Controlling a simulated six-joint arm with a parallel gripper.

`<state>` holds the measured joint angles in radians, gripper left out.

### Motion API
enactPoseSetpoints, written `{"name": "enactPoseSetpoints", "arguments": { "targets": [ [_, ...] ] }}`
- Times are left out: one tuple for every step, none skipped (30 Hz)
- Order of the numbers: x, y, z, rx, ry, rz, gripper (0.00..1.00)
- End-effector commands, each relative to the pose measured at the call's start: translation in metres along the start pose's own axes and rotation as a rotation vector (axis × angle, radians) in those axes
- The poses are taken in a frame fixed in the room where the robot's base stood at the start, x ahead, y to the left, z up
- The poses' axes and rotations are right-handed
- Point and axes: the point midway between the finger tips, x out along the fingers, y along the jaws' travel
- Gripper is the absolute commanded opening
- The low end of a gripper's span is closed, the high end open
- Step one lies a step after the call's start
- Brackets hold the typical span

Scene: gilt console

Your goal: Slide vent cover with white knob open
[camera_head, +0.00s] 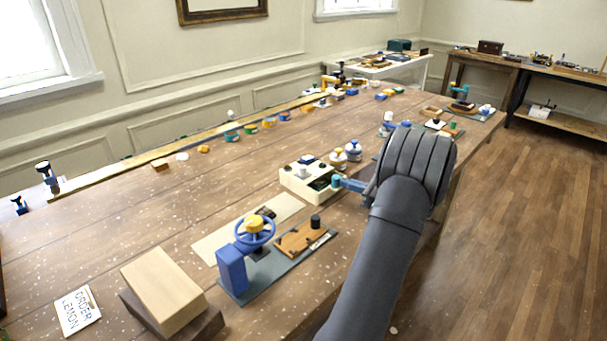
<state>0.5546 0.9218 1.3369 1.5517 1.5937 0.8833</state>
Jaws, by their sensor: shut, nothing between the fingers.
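A cream box-like unit (291,184) stands on the long wooden table, left of my arm. A small white knob (303,171) shows on its top, and a dark recess is at its right side. I take this as the vent cover with the white knob, but it is too small to tell how far the cover stands open. My gripper (343,183) appears as a narrow blue piece reaching left from my grey wrist to the unit's right edge. It is shut and empty. I cannot tell whether it touches the unit. Part of it is hidden behind the wrist.
A blue handwheel (255,231) and a wooden panel with a black knob (303,238) stand nearer. Two small round pots (353,151) stand just behind the cream unit. A wooden block (163,283) lies front left. The table's left middle is mostly clear.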

Motion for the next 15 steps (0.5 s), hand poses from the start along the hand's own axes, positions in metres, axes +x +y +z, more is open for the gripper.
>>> {"name": "enactPoseSetpoints", "arguments": {
  "targets": [
    [0.004, 0.001, 0.002, -0.004, -0.003, 0.006, 0.00],
    [0.004, 0.001, 0.002, -0.004, -0.003, 0.006, 0.00],
    [0.004, 0.001, 0.002, -0.004, -0.003, 0.006, 0.00],
    [0.004, 0.001, 0.002, -0.004, -0.003, 0.006, 0.00],
    [0.004, 0.001, 0.002, -0.004, -0.003, 0.006, 0.06],
    [0.005, 0.001, 0.003, -0.008, 0.000, 0.008, 0.14],
    [0.006, 0.001, 0.004, -0.015, 0.005, 0.012, 0.20],
    [0.008, 0.001, 0.006, -0.026, 0.014, 0.019, 0.26],
    [0.012, 0.002, 0.009, -0.050, 0.033, 0.032, 0.33],
    [0.016, 0.002, 0.012, -0.074, 0.053, 0.046, 0.39],
    [0.021, 0.003, 0.016, -0.105, 0.078, 0.061, 0.43],
    [0.029, 0.003, 0.022, -0.156, 0.118, 0.087, 0.43],
    [0.035, 0.004, 0.028, -0.201, 0.154, 0.108, 0.43],
    [0.042, 0.006, 0.032, -0.249, 0.192, 0.134, 0.43],
    [0.050, 0.014, 0.033, -0.309, 0.238, 0.181, 0.43]
  ]
}}
